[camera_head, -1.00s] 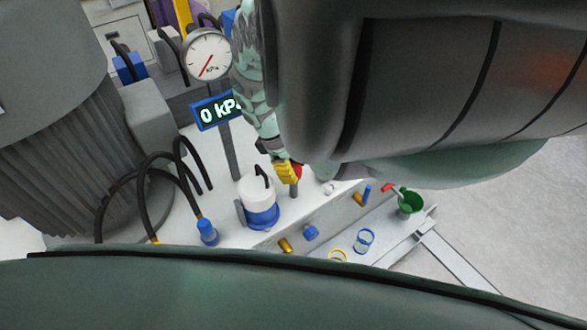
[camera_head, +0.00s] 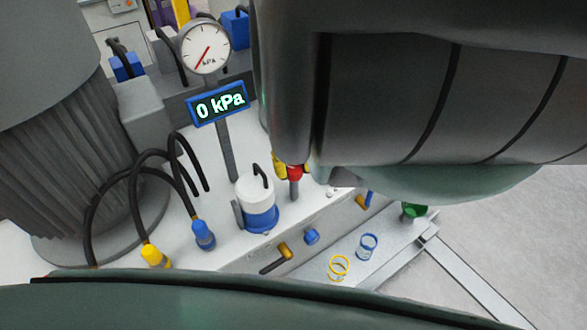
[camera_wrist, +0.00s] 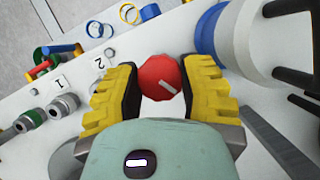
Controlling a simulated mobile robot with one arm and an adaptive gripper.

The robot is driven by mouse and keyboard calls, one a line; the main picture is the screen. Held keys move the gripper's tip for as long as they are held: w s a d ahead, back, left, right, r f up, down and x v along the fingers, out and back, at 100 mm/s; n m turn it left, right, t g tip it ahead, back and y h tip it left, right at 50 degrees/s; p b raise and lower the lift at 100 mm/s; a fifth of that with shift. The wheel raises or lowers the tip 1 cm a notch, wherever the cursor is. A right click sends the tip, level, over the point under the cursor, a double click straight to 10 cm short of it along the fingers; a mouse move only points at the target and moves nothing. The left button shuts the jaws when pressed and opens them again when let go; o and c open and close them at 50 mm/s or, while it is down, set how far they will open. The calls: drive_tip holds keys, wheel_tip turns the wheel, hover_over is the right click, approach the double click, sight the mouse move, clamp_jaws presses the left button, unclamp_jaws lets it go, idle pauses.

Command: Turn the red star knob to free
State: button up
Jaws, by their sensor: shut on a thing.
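The red star knob (camera_head: 295,173) sits on a short grey post on the white bench top. In the wrist view the knob (camera_wrist: 160,72) shows a white pointer line slanting down to the right. My gripper (camera_wrist: 160,80) has its yellow ribbed fingers on both sides of the knob, shut on it. In the head view my gripper (camera_head: 285,168) is mostly hidden behind my arm; only a bit of yellow finger shows beside the knob. No free label can be read.
A white and blue canister (camera_head: 257,205) stands close left of the knob. A gauge (camera_head: 205,48) and a display reading 0 kPa (camera_head: 218,104) stand behind. Black hoses (camera_head: 165,178) curve at left. Fittings marked 1 and 2 (camera_wrist: 60,84) line the front edge.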

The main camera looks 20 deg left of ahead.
drive_tip(key=m+y, duration=0.1)
drive_tip(key=m, duration=0.2)
drive_tip(key=m+g+y, duration=0.1)
drive_tip(key=m, duration=0.2)
idle(0.6)
drive_tip(key=o, duration=1.2)
drive_tip(key=v, duration=1.2)
drive_tip(key=shift+d, duration=0.15)
